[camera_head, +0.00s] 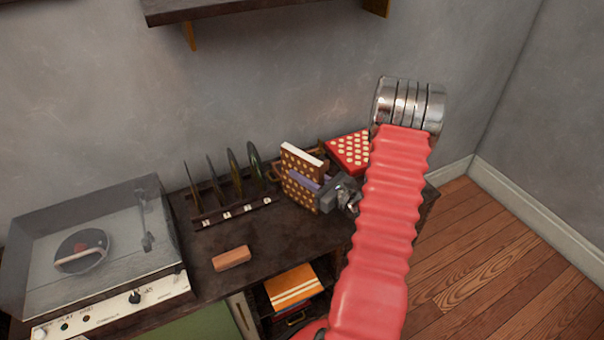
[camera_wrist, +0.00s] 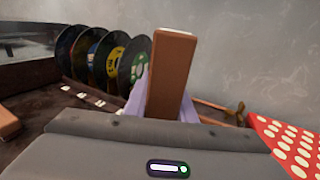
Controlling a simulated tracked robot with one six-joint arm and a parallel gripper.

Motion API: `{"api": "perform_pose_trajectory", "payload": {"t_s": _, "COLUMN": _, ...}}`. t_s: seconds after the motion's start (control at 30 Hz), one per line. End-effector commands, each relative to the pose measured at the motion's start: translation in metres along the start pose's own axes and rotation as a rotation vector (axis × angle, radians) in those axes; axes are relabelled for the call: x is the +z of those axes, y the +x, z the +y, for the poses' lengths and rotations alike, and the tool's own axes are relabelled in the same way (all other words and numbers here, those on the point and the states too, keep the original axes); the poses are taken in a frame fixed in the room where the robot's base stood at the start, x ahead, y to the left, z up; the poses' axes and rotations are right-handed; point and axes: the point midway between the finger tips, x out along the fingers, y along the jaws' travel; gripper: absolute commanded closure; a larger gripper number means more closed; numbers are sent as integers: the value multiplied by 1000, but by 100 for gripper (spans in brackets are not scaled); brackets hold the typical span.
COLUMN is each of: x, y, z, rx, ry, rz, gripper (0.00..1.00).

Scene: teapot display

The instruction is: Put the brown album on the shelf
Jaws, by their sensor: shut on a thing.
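The brown album (camera_head: 303,196), with pale dots on its cover and a white edge on top, stands upright at a slant in my gripper (camera_head: 312,183). My gripper is shut on it, with a purple finger across its cover. In the wrist view the album (camera_wrist: 172,75) shows edge-on as a brown slab between the purple fingers (camera_wrist: 160,102). I cannot tell whether its lower edge touches the cabinet top. A dark wall shelf (camera_head: 225,8) is at the top of the head view, seen from below, so its upper side is hidden.
A record rack (camera_head: 235,211) with several discs is just left of the album. A red dotted album (camera_head: 350,152) lies to the right. A turntable (camera_head: 100,250) stands at left, with a brown block (camera_head: 231,258) nearby. An orange-striped album (camera_head: 293,287) is in the cabinet's open compartment.

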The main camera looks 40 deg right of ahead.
Motion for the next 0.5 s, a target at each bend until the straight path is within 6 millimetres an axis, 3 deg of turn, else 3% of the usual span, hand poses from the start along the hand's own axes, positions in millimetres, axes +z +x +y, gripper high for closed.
{"api": "perform_pose_trajectory", "payload": {"t_s": 0.17, "x": -1, "y": 0, "z": 0, "rx": 0, "ry": 0, "rz": -2, "gripper": 100}}
{"api": "perform_pose_trajectory", "payload": {"t_s": 0.2, "x": -2, "y": 0, "z": 0, "rx": 0, "ry": 1, "rz": 0, "gripper": 76}}
{"api": "perform_pose_trajectory", "payload": {"t_s": 0.5, "x": -2, "y": 0, "z": 0, "rx": 0, "ry": 0, "rz": 0, "gripper": 58}}
